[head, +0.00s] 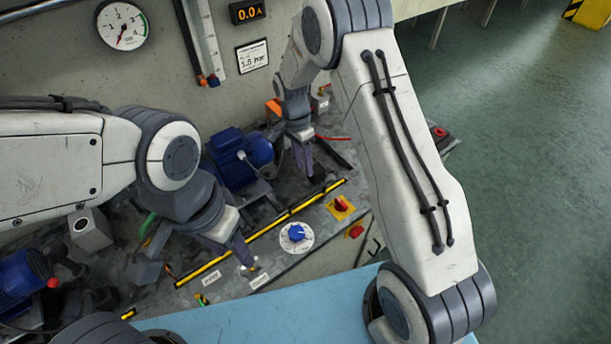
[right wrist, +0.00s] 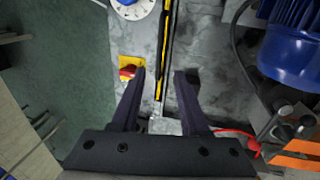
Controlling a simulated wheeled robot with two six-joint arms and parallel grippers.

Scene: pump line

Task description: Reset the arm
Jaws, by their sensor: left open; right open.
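My right gripper (head: 294,172) hangs over the far part of the grey bench, beside a blue motor (head: 243,158). In the right wrist view my right gripper (right wrist: 160,75) is open, with nothing between its fingers; a yellow-black striped strip (right wrist: 164,70) runs below them. A red switch on a yellow plate (right wrist: 128,72) lies just left of the left finger. My left gripper (head: 203,262) is open over the near part of the bench, near the same striped strip (head: 290,215). I see nothing held in it, though its fingers are partly hidden.
A blue dial (head: 297,235) and the red switch (head: 341,205) sit along the bench front. A gauge (head: 122,24) and a display (head: 247,11) reading 0.0 A are on the wall. A red cable (right wrist: 235,132) lies near the right gripper. Green floor is open at right.

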